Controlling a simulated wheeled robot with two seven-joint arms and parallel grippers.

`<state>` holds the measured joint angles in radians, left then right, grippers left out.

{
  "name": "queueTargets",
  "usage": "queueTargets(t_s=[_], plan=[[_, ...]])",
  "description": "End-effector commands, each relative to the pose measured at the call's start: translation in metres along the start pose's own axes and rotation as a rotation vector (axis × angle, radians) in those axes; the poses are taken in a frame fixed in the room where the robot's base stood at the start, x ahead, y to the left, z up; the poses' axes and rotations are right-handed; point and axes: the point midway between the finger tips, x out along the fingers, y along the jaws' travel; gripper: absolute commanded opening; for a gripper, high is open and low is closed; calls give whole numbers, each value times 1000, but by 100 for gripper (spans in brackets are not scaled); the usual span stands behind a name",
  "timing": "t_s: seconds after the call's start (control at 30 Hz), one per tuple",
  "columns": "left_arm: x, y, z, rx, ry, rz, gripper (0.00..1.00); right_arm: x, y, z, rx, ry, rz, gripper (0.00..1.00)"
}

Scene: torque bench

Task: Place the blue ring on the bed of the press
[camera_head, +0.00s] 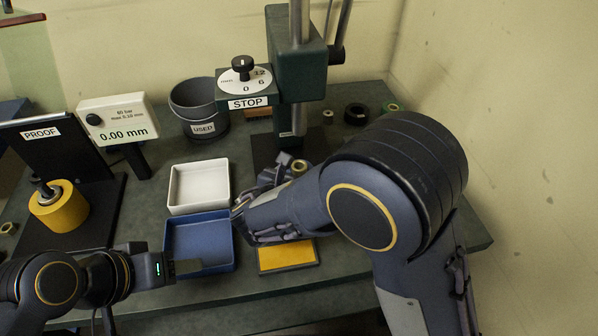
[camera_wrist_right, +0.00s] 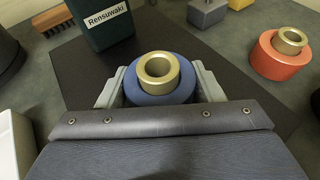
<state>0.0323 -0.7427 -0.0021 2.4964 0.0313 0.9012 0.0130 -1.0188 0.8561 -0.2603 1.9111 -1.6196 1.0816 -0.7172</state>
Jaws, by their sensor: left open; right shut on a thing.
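The blue ring (camera_wrist_right: 150,98) sits between the jaws of my right gripper (camera_wrist_right: 160,88), which is shut on it. A brass sleeve (camera_wrist_right: 159,66) stands in its middle. The ring appears over the dark flat bed (camera_wrist_right: 80,75) in front of the press column (camera_wrist_right: 102,22); whether it touches the bed I cannot tell. In the head view the press (camera_head: 297,70) stands at the back, and my right arm hides most of its bed (camera_head: 268,148). My left gripper (camera_head: 188,268) is open and empty by the blue tray (camera_head: 228,268).
An orange ring with a brass sleeve (camera_wrist_right: 277,62) stands right of the bed. A white tray (camera_head: 198,207), a yellow pad (camera_head: 288,256) and a grey bucket (camera_head: 195,100) are nearby. A yellow cylinder (camera_head: 60,210) stands by the PROOF board (camera_head: 40,132).

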Motion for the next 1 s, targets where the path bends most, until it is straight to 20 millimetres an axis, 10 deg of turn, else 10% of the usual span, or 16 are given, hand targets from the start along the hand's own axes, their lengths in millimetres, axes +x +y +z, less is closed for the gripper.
queueTargets(t_s=[0.2, 0.57, 1.0], plan=[[1, 0, 0, 0, 0, 0, 53, 0, 0, -1, 0, 0, 0, 82], [-3, 1, -2, 0, 0, 0, 53, -4, 0, 3, 0, 0, 1, 82], [-5, 2, -2, 0, 0, 0, 53, -90, 1, 2, -1, -1, 5, 82]])
